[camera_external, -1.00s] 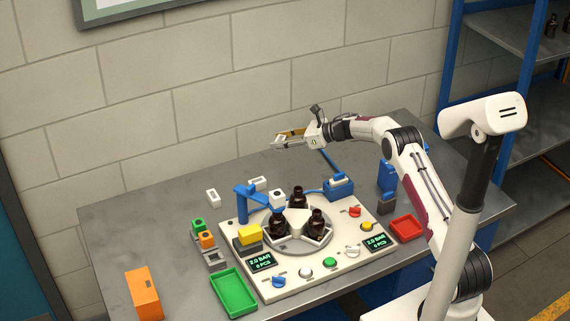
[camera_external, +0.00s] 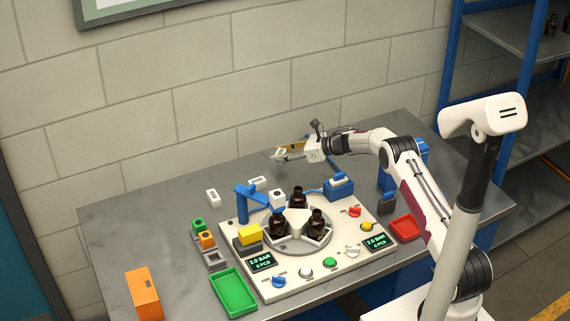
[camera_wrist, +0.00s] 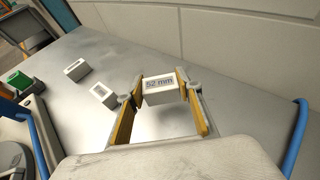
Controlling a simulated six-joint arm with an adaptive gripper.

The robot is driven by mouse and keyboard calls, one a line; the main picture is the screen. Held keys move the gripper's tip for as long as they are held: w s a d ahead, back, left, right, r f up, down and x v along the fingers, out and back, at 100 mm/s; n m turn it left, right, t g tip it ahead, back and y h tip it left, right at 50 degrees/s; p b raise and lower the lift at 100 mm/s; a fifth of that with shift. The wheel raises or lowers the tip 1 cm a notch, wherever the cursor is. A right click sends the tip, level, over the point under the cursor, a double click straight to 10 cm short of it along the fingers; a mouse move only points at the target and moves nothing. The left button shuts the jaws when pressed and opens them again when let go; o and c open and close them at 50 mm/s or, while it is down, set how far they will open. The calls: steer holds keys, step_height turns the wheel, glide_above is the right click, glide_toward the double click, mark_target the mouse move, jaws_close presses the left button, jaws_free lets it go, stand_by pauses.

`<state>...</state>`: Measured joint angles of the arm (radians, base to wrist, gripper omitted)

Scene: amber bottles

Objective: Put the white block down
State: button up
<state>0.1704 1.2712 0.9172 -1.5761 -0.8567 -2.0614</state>
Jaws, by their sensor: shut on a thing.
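In the wrist view my gripper (camera_wrist: 160,100) is shut on a white block (camera_wrist: 160,90) marked "52 mm". The yellow-faced fingers press its two sides, and bare grey table shows below it. In the external view my gripper (camera_external: 279,154) is low over the back of the table, behind the machine. The held block is small and partly hidden by the fingers there, and I cannot tell whether it touches the table.
Two other white blocks (camera_external: 213,197) (camera_external: 258,183) lie on the table (camera_external: 130,220) to the left of the gripper. The machine panel (camera_external: 330,280) holds dark bottles (camera_external: 298,194). A blue hose (camera_wrist: 298,140) runs at right in the wrist view.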

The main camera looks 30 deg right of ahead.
steer(key=shift+f, duration=1.7)
steer(key=shift+f, duration=0.15)
steer(key=o, duration=1.1)
steer(key=shift+v, duration=3.85)
steer(key=shift+d+f, duration=0.15)
